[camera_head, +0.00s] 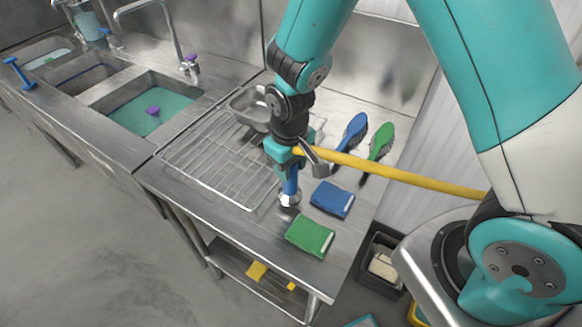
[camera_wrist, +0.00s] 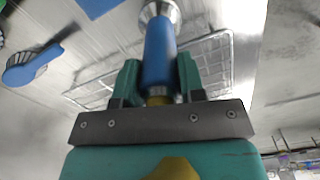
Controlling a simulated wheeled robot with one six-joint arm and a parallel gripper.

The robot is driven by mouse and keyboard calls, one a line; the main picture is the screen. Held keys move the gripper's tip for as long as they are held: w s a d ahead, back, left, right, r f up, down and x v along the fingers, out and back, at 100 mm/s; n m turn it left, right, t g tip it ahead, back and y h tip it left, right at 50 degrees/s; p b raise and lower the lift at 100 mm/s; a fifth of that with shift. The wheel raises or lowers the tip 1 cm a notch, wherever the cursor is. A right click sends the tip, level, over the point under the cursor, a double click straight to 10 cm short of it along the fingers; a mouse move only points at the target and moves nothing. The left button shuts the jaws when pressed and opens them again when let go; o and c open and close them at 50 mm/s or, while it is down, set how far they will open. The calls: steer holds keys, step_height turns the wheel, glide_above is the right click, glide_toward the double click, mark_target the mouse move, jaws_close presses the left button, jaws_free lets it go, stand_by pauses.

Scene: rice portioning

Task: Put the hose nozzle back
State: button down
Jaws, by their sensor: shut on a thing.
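The hose nozzle (camera_head: 290,184) has a blue body and a flared metal tip. My gripper (camera_head: 284,160) is shut on it, with the metal tip pointing down over the steel table, left of the blue sponge. I cannot tell whether the tip touches the table. In the wrist view the blue nozzle (camera_wrist: 158,48) sits between the two teal fingers of my gripper (camera_wrist: 158,78). I cannot make out a holder for the nozzle.
The steel table holds a wire rack (camera_head: 215,155), a metal pan (camera_head: 250,108), a blue brush (camera_head: 354,130), a green brush (camera_head: 381,140), a blue sponge (camera_head: 332,199) and a green sponge (camera_head: 310,236). Sinks (camera_head: 150,105) lie left. A dark bin (camera_head: 381,258) stands right of the table.

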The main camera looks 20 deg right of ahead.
steer(key=shift+f, duration=0.9)
steer(key=shift+f, duration=0.15)
steer(key=c, duration=0.7)
jaws_free()
